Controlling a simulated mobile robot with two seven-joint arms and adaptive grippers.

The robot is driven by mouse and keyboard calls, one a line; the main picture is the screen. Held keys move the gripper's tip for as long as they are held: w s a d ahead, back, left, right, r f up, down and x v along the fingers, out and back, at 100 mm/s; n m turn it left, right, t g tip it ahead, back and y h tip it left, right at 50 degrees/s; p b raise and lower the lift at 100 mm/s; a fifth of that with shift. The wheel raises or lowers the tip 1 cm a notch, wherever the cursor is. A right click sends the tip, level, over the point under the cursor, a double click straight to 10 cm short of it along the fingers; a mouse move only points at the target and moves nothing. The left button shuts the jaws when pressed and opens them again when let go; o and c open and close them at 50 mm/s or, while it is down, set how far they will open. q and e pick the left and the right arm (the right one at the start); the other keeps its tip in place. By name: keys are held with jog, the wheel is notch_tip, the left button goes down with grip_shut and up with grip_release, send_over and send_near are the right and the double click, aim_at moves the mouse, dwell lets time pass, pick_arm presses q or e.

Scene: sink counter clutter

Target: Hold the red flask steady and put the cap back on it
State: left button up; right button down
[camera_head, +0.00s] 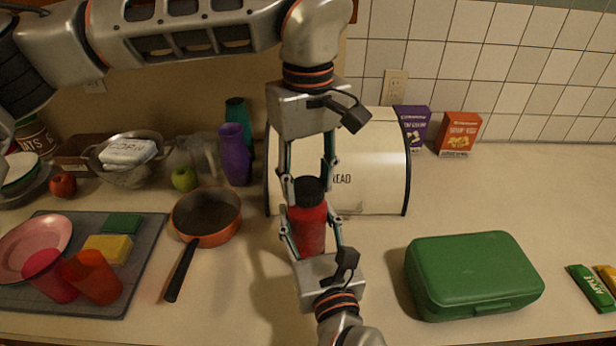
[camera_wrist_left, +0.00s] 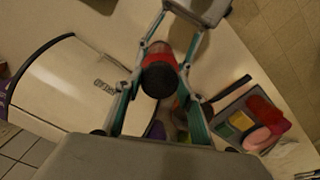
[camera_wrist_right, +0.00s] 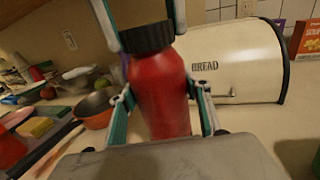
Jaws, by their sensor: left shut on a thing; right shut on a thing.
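The red flask (camera_head: 308,230) stands upright in the middle of the head view, in front of the bread box. My right gripper (camera_head: 311,238) is shut on its body from the near side; the flask also fills the middle of the right wrist view (camera_wrist_right: 160,95). The black cap (camera_head: 309,190) sits at the flask's top, in line with it, with no gap visible in the right wrist view (camera_wrist_right: 147,38). I cannot tell whether it is threaded on. My left gripper (camera_head: 309,180) reaches down from above and is shut on the cap, which also shows in the left wrist view (camera_wrist_left: 159,78).
A cream bread box (camera_head: 375,165) stands close behind the flask. An orange pan (camera_head: 207,217) is to the left, and a green lunch box (camera_head: 473,275) is to the right. A grey mat (camera_head: 140,260) with cups and sponges lies far left.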

pick_arm(q)
jog(key=m, duration=1.3)
jog(key=shift+a, duration=0.1)
jog(key=o, duration=0.8)
jog(key=shift+c, duration=0.3)
